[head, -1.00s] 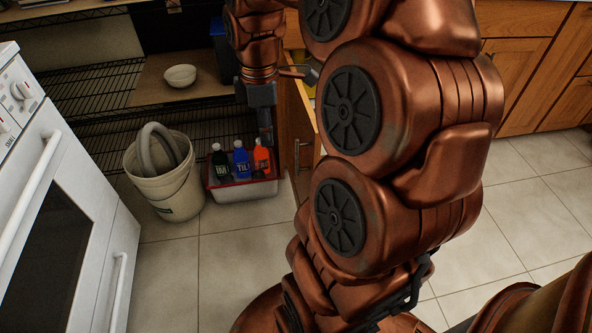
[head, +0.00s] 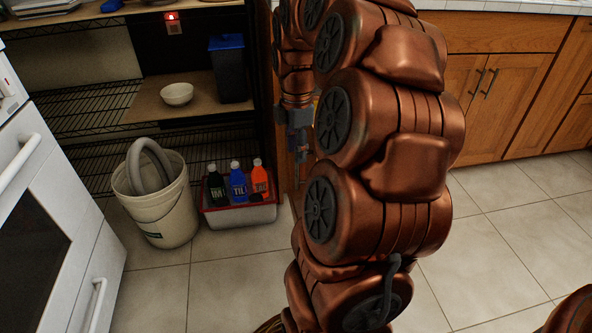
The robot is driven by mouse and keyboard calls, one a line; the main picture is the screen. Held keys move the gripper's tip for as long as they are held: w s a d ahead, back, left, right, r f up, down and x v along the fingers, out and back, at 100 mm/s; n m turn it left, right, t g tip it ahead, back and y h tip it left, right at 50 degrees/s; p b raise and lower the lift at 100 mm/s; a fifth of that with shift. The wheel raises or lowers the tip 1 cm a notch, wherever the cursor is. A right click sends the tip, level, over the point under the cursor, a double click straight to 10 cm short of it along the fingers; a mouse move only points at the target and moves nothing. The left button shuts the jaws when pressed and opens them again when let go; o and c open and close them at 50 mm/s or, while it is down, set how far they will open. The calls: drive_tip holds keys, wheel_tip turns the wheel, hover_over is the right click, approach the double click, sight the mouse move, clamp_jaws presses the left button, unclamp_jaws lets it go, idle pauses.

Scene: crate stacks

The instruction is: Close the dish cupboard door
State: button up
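My gripper (head: 300,158) hangs downward beside the wooden cabinet front, partly covered by my own arm; I cannot tell whether its fingers are open or shut. A narrow strip of wood (head: 285,178) shows just left of it, at the right end of the shelving. Whether this strip is the dish cupboard door or the cabinet's side cannot be told. The door's edge and handle are not clearly visible, as my arm covers most of that area. Contact between gripper and wood cannot be made out.
Left of the gripper stand a red-rimmed bin (head: 240,214) with several bottles and a bucket (head: 157,200). A bowl (head: 177,94) sits on the shelf. A white oven (head: 45,235) is at left. Closed wooden cabinets (head: 490,85) are at right. Tiled floor (head: 510,240) there is clear.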

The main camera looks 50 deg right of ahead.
drive_tip(key=b, duration=0.2)
hover_over(296, 189)
drive_tip(key=f, duration=0.6)
drive_tip(key=shift+w+d, duration=0.15)
drive_tip(key=shift+d, duration=0.1)
drive_tip(key=shift+c, duration=0.4)
clamp_jaws()
